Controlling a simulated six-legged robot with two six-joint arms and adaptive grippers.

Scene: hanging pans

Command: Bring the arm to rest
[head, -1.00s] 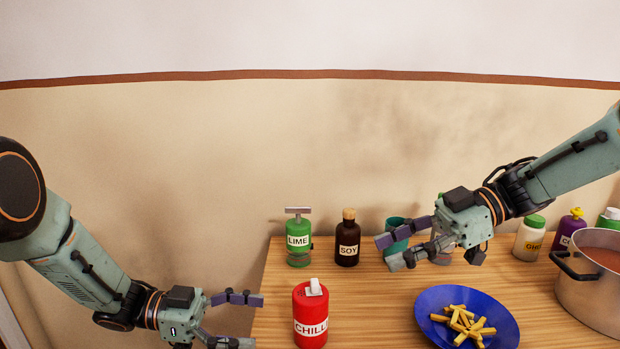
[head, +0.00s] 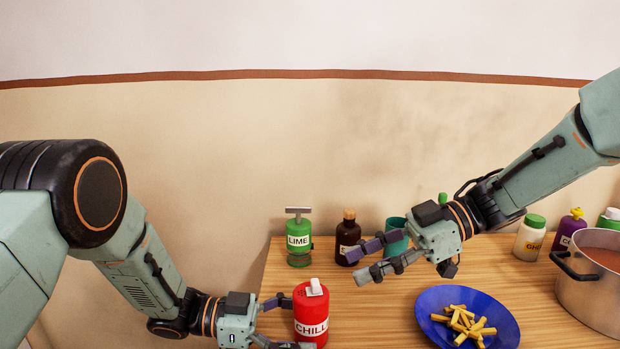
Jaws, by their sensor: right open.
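My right gripper (head: 366,262) is open and empty. It hangs above the table behind the blue plate, with its fingers pointing left in front of the soy bottle and teal cup. My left gripper (head: 290,322) is at the lower left, with its fingers at the red chilli bottle (head: 311,312). One finger lies at the bottle's upper left and the other by its base. I cannot tell whether they touch it or how far the jaws are closed. The chilli bottle stands upright.
A green lime bottle (head: 298,241), dark soy bottle (head: 348,240) and teal cup (head: 396,236) stand at the back. A blue plate (head: 430,322) with fries lies at front right. A large pot (head: 590,293) stands at far right, near several jars (head: 529,240). Bare wood lies between.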

